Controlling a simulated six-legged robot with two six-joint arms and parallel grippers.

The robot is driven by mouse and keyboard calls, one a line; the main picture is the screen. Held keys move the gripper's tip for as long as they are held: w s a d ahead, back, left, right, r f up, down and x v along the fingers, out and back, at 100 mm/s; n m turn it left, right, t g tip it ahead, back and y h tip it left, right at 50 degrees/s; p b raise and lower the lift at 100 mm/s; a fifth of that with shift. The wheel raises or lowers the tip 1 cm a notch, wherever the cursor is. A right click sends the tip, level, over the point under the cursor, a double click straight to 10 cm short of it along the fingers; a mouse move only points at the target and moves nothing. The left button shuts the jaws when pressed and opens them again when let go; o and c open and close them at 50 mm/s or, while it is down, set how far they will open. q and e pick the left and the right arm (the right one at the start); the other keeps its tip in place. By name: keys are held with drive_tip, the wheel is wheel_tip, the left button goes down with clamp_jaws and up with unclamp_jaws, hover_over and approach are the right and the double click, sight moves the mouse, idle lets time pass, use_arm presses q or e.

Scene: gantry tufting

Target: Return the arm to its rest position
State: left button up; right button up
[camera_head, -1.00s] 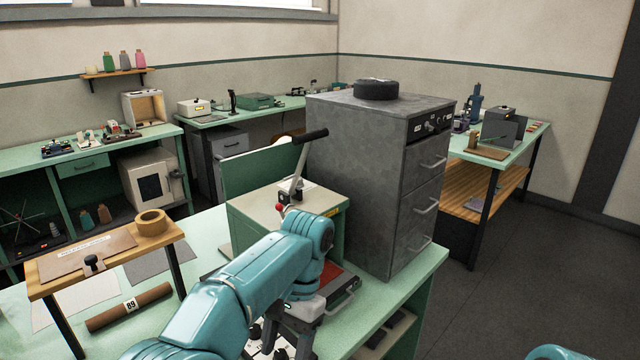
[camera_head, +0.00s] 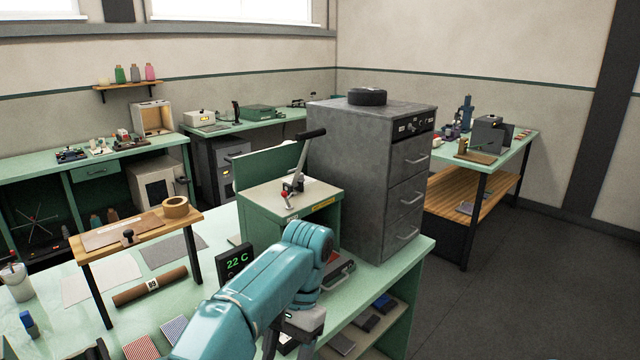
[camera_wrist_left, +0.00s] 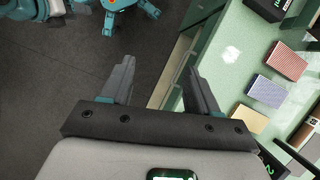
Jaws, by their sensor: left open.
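My left arm (camera_head: 255,295) reaches in from the bottom of the head view, with its wrist bent down in front of the green press box (camera_head: 288,200). Its gripper is only partly seen below the wrist there, cut off by the picture's lower edge. In the left wrist view, my left gripper (camera_wrist_left: 158,68) has its two fingers spread wide apart with nothing between them. It is over the edge of the green table (camera_wrist_left: 228,50), with dark floor on the left. My right gripper is in neither view.
A grey drawer cabinet (camera_head: 355,165) stands right behind the press box. On the table are a small wooden stand (camera_head: 104,237), a brown roll (camera_head: 150,286), a temperature display (camera_head: 236,263) and fabric swatches (camera_wrist_left: 286,60). Open floor (camera_head: 520,290) lies to the right.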

use_arm(q)
drive_tip(key=s+a+f+n+t+h, duration=0.1)
drive_tip(key=s+f+h, duration=0.1)
drive_tip(key=f, duration=1.1)
drive_tip(key=s+a+f+n+h, duration=0.1)
drive_tip(key=s+f+h, duration=0.1)
drive_tip(key=f, duration=1.1)
drive_tip(key=s+a+f+n+t+h, duration=0.1)
drive_tip(key=s+a+f+n, duration=0.1)
drive_tip(key=s, duration=0.7)
drive_tip(key=s+a+f+n+t+h, duration=0.1)
drive_tip(key=s+f+n, duration=0.3)
drive_tip(key=s, duration=0.4)
drive_tip(key=shift+s+a+f+t, duration=0.4)
drive_tip(key=shift+a+f+t, duration=0.2)
drive_tip(key=shift+f, duration=0.25)
drive_tip(key=shift+w, duration=0.1)
